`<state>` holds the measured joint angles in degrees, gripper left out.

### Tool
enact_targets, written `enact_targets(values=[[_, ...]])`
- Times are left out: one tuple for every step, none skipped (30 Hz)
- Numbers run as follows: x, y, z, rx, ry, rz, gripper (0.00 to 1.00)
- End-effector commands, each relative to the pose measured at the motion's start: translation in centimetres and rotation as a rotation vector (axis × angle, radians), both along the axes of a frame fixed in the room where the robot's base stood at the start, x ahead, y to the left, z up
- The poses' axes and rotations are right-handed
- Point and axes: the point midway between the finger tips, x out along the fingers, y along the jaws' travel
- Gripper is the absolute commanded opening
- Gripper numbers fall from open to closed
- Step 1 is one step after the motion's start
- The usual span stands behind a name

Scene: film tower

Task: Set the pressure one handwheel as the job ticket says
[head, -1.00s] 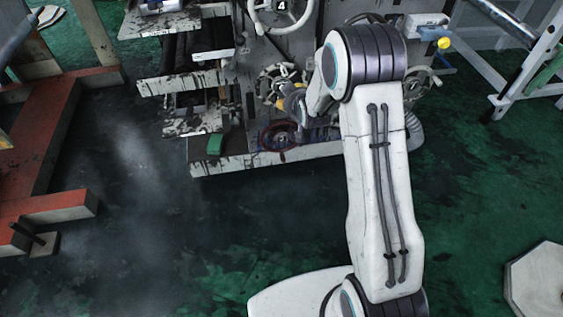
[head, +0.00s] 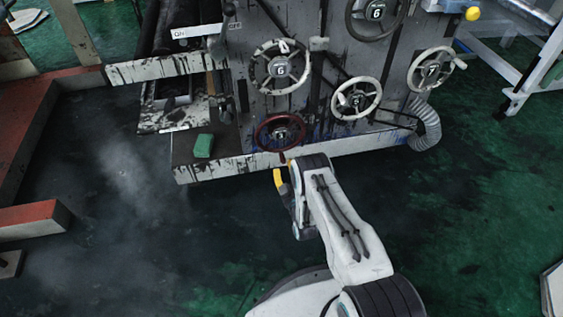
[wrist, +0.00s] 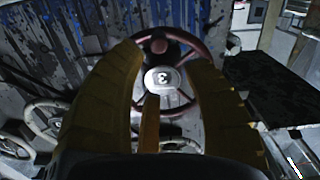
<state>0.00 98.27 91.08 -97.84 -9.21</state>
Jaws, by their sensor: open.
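A dark red handwheel (head: 280,133) with a small crank handle sits low on the machine front in the head view. In the wrist view the same red wheel (wrist: 184,98) shows with a pale hub number that looks like a 3. My gripper (head: 287,180) is low in front of it, just below the rim in the picture. In the wrist view my gripper (wrist: 166,60) is open, its yellow fingers spread with the wheel seen beyond and between them. Nothing is held. I cannot read which wheel is pressure one, and I see no job ticket.
White handwheels (head: 281,70), (head: 356,100) and (head: 432,70) and a dark wheel (head: 376,13) crowd around. A green block (head: 203,145) lies on the machine's lower ledge. A ribbed hose (head: 424,125) hangs at right. The floor in front is clear.

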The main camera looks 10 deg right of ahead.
Motion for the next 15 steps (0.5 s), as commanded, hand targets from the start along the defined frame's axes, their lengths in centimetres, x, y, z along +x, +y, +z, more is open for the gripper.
enact_targets(values=[[-0.5, 0.0, -1.0, -0.001, -0.007, 0.0, 0.44], [-0.6, 0.0, -1.2, -0.002, -0.014, 0.0, 0.44], [-0.7, 0.0, -1.4, -0.003, -0.02, 0.0, 0.44], [-0.8, 0.0, -1.5, -0.003, -0.023, 0.0, 0.44], [-0.7, 0.0, -1.7, -0.003, -0.025, 0.0, 0.44], [-0.5, 0.0, -1.8, -0.003, -0.028, 0.001, 0.44], [-0.3, 0.0, -1.8, -0.003, -0.029, 0.0, 0.44], [0.0, 0.0, -1.8, -0.003, -0.031, 0.0, 0.44], [0.5, 0.0, -1.8, -0.003, -0.032, 0.0, 0.44], [0.8, 0.0, -1.8, -0.003, -0.033, 0.0, 0.44], [1.2, 0.0, -1.8, -0.003, -0.032, 0.0, 0.44], [1.7, 0.0, -1.8, -0.003, -0.031, 0.0, 0.44], [2.1, 0.0, -1.8, -0.003, -0.032, 0.0, 0.44], [2.5, 0.0, -1.8, -0.003, -0.032, 0.0, 0.44], [3.0, 0.0, -1.8, -0.003, -0.032, 0.0, 0.44]])
